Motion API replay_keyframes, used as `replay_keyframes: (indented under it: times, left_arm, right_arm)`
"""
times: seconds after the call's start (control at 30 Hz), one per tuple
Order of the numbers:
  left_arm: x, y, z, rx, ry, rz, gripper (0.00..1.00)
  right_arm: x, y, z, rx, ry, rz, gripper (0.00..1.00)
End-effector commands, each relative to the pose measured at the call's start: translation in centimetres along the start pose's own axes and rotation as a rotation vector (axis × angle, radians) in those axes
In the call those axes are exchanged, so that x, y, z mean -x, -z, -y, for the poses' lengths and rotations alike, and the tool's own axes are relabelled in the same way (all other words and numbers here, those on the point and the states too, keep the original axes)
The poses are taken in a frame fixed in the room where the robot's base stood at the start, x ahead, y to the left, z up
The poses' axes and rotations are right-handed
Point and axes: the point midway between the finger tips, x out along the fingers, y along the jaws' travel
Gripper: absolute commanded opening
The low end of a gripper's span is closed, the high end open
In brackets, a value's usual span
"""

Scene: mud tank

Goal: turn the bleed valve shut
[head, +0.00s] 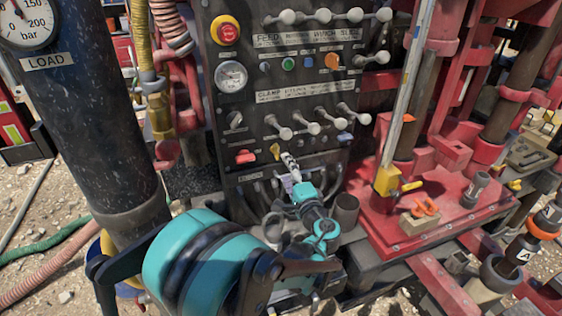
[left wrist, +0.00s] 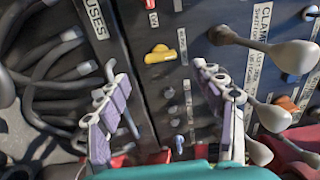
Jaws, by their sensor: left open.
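A small yellow valve handle (head: 275,151), probably the bleed valve, is on the lower part of the dark control panel (head: 335,100). It also shows in the left wrist view (left wrist: 160,54), beyond the fingertips and between their lines. Its label is too small to read. My left gripper (head: 289,167) is in front of the panel, just below and right of the yellow handle in the head view. Its two purple-and-grey fingers are spread apart in the left wrist view (left wrist: 158,80), with nothing between them. The fingers appear apart from the handle. My right gripper is not in view.
A red handle (head: 245,157) is left of the yellow one. White-knobbed levers (head: 312,127) stick out above and right. Dark hoses (left wrist: 62,75) run beside the fingers below the fuses label. A red rig base (head: 405,222) stands to the right.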

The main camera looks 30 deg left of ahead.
Motion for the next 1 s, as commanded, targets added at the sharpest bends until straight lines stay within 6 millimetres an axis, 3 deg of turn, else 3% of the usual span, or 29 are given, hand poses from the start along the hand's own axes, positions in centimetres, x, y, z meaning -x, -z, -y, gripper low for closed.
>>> replay_keyframes:
  times: [0.1,0.27,0.83,1.0]
  left_arm:
    - [2.0,0.1,0.0,0.000,0.000,-0.003,0.67]
    - [3.3,0.1,0.0,0.000,0.000,-0.001,0.67]
    - [3.5,-0.1,-0.1,0.005,-0.009,0.001,0.67]
    - [4.2,-2.3,-1.3,0.094,-0.154,0.015,0.67]
  right_arm:
    - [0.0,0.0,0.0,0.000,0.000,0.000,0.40]
    - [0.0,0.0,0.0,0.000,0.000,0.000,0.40]
    - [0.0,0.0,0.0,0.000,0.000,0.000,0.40]
    - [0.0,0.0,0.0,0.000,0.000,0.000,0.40]
